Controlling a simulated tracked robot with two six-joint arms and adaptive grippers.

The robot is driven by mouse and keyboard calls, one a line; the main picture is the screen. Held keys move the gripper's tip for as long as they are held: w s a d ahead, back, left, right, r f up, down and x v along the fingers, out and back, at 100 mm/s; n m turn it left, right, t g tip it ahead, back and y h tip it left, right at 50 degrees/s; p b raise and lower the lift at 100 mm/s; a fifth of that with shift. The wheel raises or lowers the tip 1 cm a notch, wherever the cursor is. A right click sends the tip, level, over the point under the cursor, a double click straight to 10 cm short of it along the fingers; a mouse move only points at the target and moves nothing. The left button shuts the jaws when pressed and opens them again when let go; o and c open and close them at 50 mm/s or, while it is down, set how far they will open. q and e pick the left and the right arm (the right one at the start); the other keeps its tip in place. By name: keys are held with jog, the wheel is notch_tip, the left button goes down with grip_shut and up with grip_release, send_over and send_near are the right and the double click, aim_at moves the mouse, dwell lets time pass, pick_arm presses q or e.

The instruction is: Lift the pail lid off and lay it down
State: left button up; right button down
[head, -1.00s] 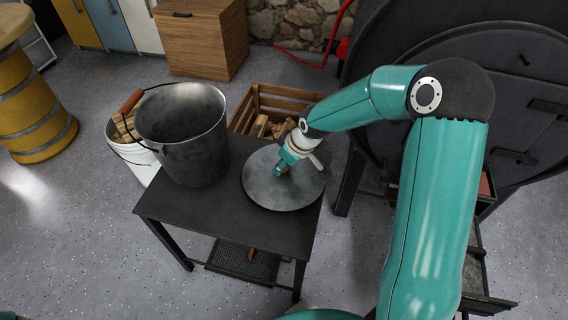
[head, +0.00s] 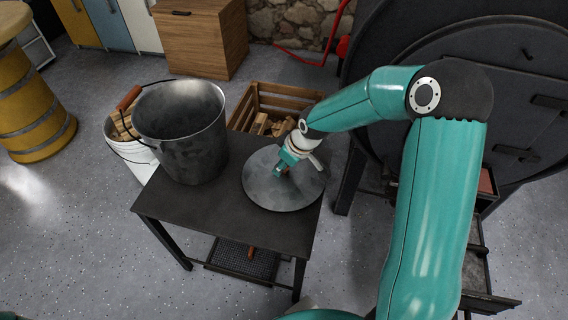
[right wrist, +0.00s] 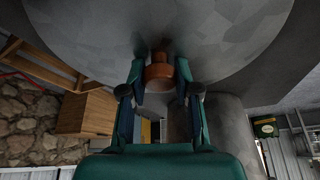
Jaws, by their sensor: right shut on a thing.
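The grey round pail lid (head: 262,190) is at the right part of the dark metal table, beside the pail and apart from it. It looks flat and level; I cannot tell whether it rests on the tabletop or hangs just above it. My right gripper (head: 281,171) is over its middle. In the right wrist view the fingers (right wrist: 160,88) are shut on the lid's orange-brown knob (right wrist: 159,74), under the broad lid (right wrist: 215,35). The grey metal pail (head: 182,135) stands open and upright on the table's left part. My left gripper is not in view.
The dark table (head: 225,225) has bare room at its front. A white bucket with wood (head: 145,165) stands behind left. A wooden crate of firewood (head: 290,97) is behind the table. The large dark barrel stove (head: 515,65) is at the right.

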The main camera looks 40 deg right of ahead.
jog(key=shift+f, duration=0.2)
jog(key=c, duration=0.8)
grip_release()
jog(key=shift+o, duration=0.2)
jog(key=shift+r, duration=0.1)
